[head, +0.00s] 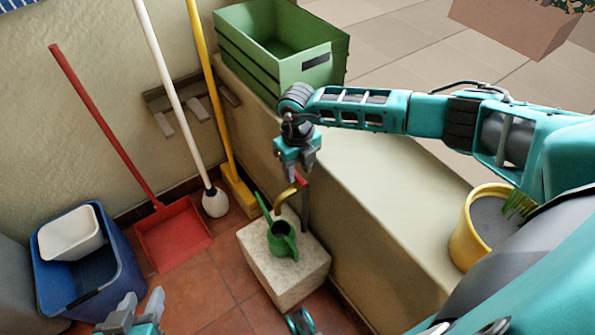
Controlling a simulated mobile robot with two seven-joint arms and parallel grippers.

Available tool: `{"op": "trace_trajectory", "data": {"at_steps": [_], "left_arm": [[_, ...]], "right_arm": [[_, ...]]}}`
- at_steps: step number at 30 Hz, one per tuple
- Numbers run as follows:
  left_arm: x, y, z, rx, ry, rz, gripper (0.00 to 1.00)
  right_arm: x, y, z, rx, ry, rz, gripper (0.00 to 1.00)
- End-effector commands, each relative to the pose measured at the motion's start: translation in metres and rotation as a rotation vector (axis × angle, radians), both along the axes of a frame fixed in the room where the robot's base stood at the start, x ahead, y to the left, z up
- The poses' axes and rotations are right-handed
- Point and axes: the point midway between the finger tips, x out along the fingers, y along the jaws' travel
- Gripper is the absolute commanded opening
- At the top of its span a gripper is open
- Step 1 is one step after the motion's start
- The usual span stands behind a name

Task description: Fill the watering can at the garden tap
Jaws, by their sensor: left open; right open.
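The green watering can (283,241) stands on a pale stone block (262,262), with a slender green part rising to its upper left. The brass tap (286,196) with a red handle (301,181) sits on a dark upright pipe, and its spout end is just above the can. Whether the outlet lines up with the can's opening is unclear, and no water shows. My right gripper (298,168) is open, pointing down just above the red handle; contact cannot be told. My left gripper (132,308) is open and empty at the lower left, away from the can.
A low cream wall (385,205) runs behind the tap, bearing a green crate (280,55) and a yellow pot (470,240). A red dustpan (175,235), mop and yellow broom lean at the left. A blue bin (90,275) stands near my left gripper. Tiled floor is clear between them.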

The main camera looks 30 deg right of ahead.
Motion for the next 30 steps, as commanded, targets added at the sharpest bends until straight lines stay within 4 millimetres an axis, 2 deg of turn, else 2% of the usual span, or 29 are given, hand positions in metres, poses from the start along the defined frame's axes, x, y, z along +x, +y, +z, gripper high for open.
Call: {"op": "trace_trajectory", "data": {"at_steps": [3,11,24,30], "left_arm": [[0.0,-0.0001,-0.0021,0.0,0.0,0.0,0.43],[0.0002,-0.0002,-0.0015,0.0,-0.001,0.0,0.43],[0.0025,-0.0017,0.0005,-0.006,-0.007,0.003,0.43],[0.0031,-0.0022,0.0012,-0.009,-0.007,0.005,0.43]], "right_arm": [[-0.0002,0.0,-0.0067,0.0,0.0,0.0,0.4],[-0.0002,0.0,-0.0072,0.0,0.0,0.001,0.4],[0.0,0.0001,-0.0069,0.0,0.0,0.001,0.0],[0.0,0.0001,-0.0068,0.001,0.0,0.001,0.0]]}}
